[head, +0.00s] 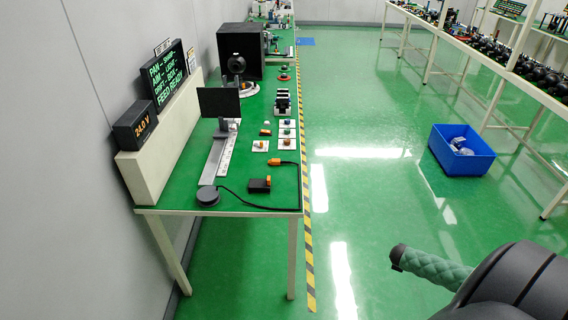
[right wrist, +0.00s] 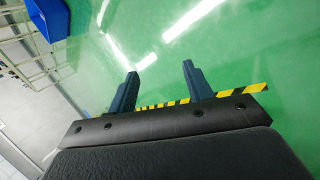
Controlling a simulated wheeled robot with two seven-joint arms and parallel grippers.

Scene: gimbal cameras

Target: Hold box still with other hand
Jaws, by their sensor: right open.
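Several box-like things are in the head view, and I cannot tell which one the task means. A large black box (head: 241,40) stands toward the far end of the green table (head: 265,196). A dark box with a 24.0 V display (head: 135,126) sits on the cream ledge at left. My right gripper (right wrist: 160,72) shows in the right wrist view, its fingers apart, with nothing between them and green floor beyond. My left gripper is not in view.
A grey rail (head: 214,160), a cable with a round dark puck (head: 208,195) and small parts on white plates occupy the table. A blue bin (head: 461,150) stands on the floor before a white rack (head: 490,58). The floor between is clear beyond the striped line (head: 308,238).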

